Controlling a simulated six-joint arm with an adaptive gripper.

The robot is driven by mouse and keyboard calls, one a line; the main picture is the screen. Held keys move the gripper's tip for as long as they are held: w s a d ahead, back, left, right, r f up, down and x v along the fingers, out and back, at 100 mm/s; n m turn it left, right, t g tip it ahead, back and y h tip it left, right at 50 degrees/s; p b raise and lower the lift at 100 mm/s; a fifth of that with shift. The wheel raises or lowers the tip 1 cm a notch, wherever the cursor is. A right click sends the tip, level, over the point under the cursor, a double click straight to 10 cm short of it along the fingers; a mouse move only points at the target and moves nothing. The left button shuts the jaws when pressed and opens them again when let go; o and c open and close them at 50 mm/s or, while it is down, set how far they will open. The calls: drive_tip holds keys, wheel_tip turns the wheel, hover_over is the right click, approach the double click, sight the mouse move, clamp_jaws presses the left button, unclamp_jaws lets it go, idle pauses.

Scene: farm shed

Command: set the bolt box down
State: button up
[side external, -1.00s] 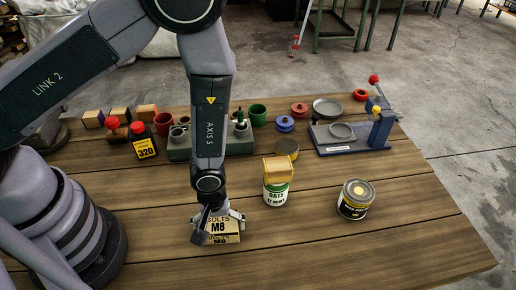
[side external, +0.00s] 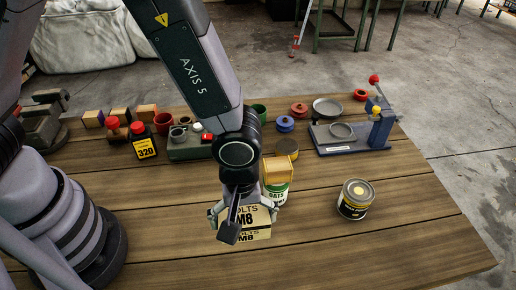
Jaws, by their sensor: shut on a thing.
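The bolt box (side external: 258,233) is a tan carton with dark "BOLTS M8" lettering on its top and front. It is in the front middle of the side external view. My gripper (side external: 243,213) comes down from above and is shut on the box, with a finger at its left and its right side. The gripper's dark middle part hides some of the top and front. The box looks a little above the wooden table (side external: 360,245), but I cannot tell the exact gap.
A dark tin (side external: 355,199) stands farther right. A blue-grey fixture (side external: 352,137) is at the back right. The table's front right is clear.

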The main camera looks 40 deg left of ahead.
drive_tip(key=w+d+f, duration=0.4)
drive_tip(key=w+d, duration=0.1)
drive_tip(key=d, duration=0.2)
hover_over(307, 256)
drive_tip(key=f, duration=0.5)
drive_tip(key=shift+a, duration=0.2)
drive_tip(key=shift+w+d+f, duration=0.1)
drive_tip(key=shift+d+f, duration=0.1)
drive_tip(key=shift+f, duration=1.55)
drive_tip(key=o, duration=0.9)
drive_tip(key=shift+f, duration=0.15)
